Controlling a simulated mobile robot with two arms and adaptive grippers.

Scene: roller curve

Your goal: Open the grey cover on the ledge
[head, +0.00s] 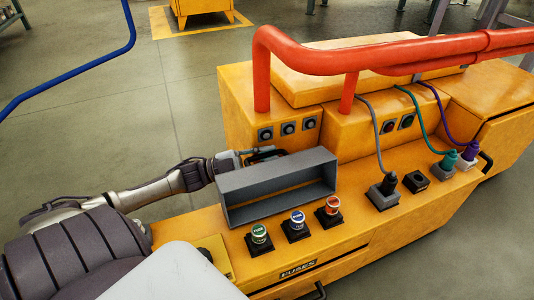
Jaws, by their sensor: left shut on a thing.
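The grey cover (275,172) is a hollow box on the ledge (355,218) of the orange machine. It is swung up, with its hollow side facing the front. Three fuses, green (259,233), blue (297,219) and red (333,206), stand uncovered in black sockets in front of it. My left gripper (260,154) is at the cover's far upper edge, shut on the cover; its fingers are partly hidden behind it. My right gripper is not in view.
Red pipes (380,55) run above the machine behind the cover. To the right, plugs with grey, green (448,160) and purple (470,151) cables stand on the ledge beside an empty black socket (415,181). A blue rail (85,66) is at upper left.

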